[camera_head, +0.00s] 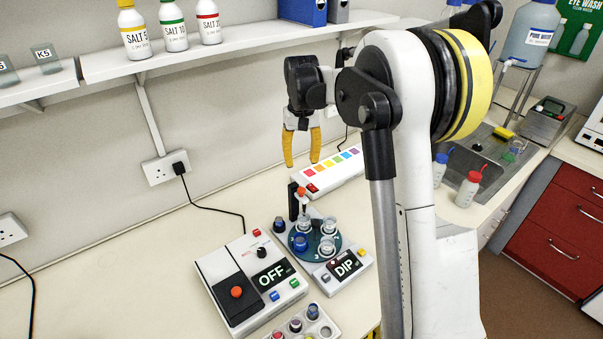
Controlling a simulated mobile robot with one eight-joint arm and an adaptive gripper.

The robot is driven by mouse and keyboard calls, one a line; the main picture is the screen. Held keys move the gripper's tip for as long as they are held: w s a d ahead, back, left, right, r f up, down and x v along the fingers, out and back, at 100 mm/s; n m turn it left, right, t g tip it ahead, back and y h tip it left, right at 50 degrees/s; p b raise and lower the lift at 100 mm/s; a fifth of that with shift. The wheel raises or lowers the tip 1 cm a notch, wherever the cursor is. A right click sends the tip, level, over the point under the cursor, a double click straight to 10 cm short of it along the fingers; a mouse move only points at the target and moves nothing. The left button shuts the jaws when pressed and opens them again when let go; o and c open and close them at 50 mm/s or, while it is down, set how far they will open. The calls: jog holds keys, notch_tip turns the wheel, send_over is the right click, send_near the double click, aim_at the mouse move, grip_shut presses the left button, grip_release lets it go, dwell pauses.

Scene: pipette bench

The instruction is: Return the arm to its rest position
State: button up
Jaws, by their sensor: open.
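My gripper (301,163) has yellow fingers and hangs pointing down from my arm, above the back part of the bench (180,282). Its two fingers are apart and nothing is between them. It is in the air in front of the wall, above and left of a white strip with coloured squares (336,166). My arm rises at the right of the view and bends over toward the gripper. It hides part of the bench and wall behind it.
Below the gripper stand a round carousel (318,240) with small vessels, a box reading DIP (345,266) and a box reading OFF (270,276). A vial rack (322,330) sits in front. A shelf (200,58) with bottles is at upper left. A sink (480,146) is at right.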

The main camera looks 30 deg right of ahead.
jog(key=shift+r, duration=0.55)
jog(key=s+a+n+t+b, duration=0.1)
jog(key=s+a+t+b, duration=0.1)
jog(key=s+a+b, duration=0.35)
jog(key=s+a+t+b, duration=0.1)
jog(key=s+a+b, duration=0.15)
jog(key=s, duration=0.55)
jog(key=s+a+f+t+b, duration=0.2)
jog(key=s+f+b, duration=0.1)
jog(key=s+f, duration=0.2)
jog(key=s+a+f+n+t+b, duration=0.1)
jog(key=s+f+b, duration=0.3)
jog(key=s, duration=0.5)
notch_tip(320, 180, down, 2)
jog(key=shift+s+a+f+t, duration=0.2)
jog(key=shift+s+a+t, duration=0.15)
jog(key=shift+a+t, duration=0.4)
jog(key=shift+a, duration=0.15)
